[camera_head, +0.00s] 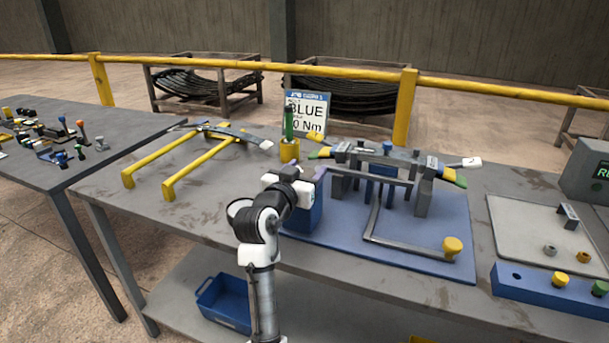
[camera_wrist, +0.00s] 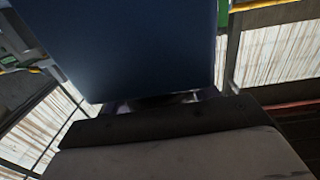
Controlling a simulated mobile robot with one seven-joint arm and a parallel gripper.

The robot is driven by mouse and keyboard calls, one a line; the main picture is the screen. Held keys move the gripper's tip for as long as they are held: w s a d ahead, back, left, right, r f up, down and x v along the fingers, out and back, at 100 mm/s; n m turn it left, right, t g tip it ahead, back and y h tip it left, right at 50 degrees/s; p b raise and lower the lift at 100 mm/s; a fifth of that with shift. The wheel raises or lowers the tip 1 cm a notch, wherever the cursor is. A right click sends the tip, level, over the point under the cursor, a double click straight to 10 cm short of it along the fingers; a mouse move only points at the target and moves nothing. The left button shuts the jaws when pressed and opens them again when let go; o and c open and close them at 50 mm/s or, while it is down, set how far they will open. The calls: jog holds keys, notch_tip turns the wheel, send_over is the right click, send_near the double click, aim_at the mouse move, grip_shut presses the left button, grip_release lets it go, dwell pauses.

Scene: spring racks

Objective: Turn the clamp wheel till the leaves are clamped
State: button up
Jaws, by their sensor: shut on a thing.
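My gripper (camera_head: 312,180) is at the left end of the clamp fixture, by the top of a blue block (camera_head: 304,215). It is shut at the clamp wheel's place; the wheel is mostly hidden by my wrist and cannot be made out clearly. The blue block fills the upper middle of the wrist view (camera_wrist: 135,45), close to the dark edge of my gripper. The stack of leaves (camera_head: 385,155) lies across the grey fixture posts, with coloured ends at both sides. Whether the leaves are pressed tight cannot be told.
A bent grey bar with a yellow knob (camera_head: 453,246) lies over the blue base plate (camera_head: 430,262). A yellow rack (camera_head: 185,160) is at left. Behind are a green rod in a yellow cup (camera_head: 289,150) and a BLUE sign (camera_head: 309,108).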

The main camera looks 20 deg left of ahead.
jog(key=h+b, duration=0.1)
jog(key=m+h, duration=0.1)
jog(key=m+h+b, duration=0.1)
jog(key=shift+d+f+g+h+b, duration=0.1)
jog(key=shift+f+g+h+b, duration=0.2)
jog(key=shift+g, duration=0.1)
jog(key=m+g+h+b, duration=0.1)
jog(key=h, duration=0.1)
jog(key=m+h+b, duration=0.1)
jog(key=m+h, duration=0.1)
jog(key=shift+s+d+r+g, duration=0.1)
jog(key=shift+d+r+g, duration=0.05)
jog(key=shift+g, duration=0.25)
jog(key=shift+s+d+r+m+g+h+b, duration=0.15)
jog(key=shift+m+g+h+b, duration=0.15)
jog(key=shift+m+g+h, duration=0.9)
jog(key=shift+s+d+m+g+h+b, duration=0.1)
jog(key=shift+m+g+h+b, duration=0.2)
jog(key=shift+m+g+h, duration=0.85)
jog(key=shift+h, duration=0.35)
jog(key=o, duration=1)
jog(key=shift+c, duration=0.2)
jog(key=b+v, duration=0.1)
jog(key=v, duration=1.2)
jog(key=shift+s+a+b, duration=0.25)
jog(key=shift+a+b, duration=0.05)
jog(key=shift+b, duration=0.1)
